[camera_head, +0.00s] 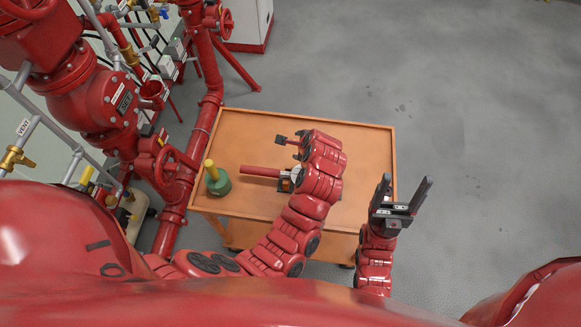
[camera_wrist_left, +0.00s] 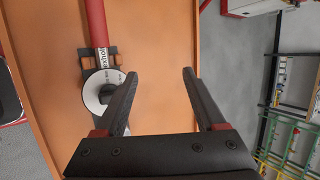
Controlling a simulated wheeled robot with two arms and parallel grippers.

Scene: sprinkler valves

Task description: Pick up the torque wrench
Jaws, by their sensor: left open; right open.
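The torque wrench (camera_head: 262,171) lies on the orange table, its red handle pointing left and its dial end partly hidden by my left arm. In the left wrist view the wrench (camera_wrist_left: 97,22) is at the left, with a white ring-shaped dial on a dark head. My left gripper (camera_head: 287,141) is over the table, on the far side of the wrench. In the wrist view the left gripper (camera_wrist_left: 160,75) is open and empty; its left finger overlaps the dial's edge. My right gripper (camera_head: 406,184) is open and empty, pointing up by the table's right edge.
The orange table (camera_head: 240,124) has a raised rim. A green object with a yellow top (camera_head: 217,182) stands near its left edge. Red pipes and valves (camera_head: 100,105) rise left of the table. Grey floor (camera_head: 480,110) is clear to the right.

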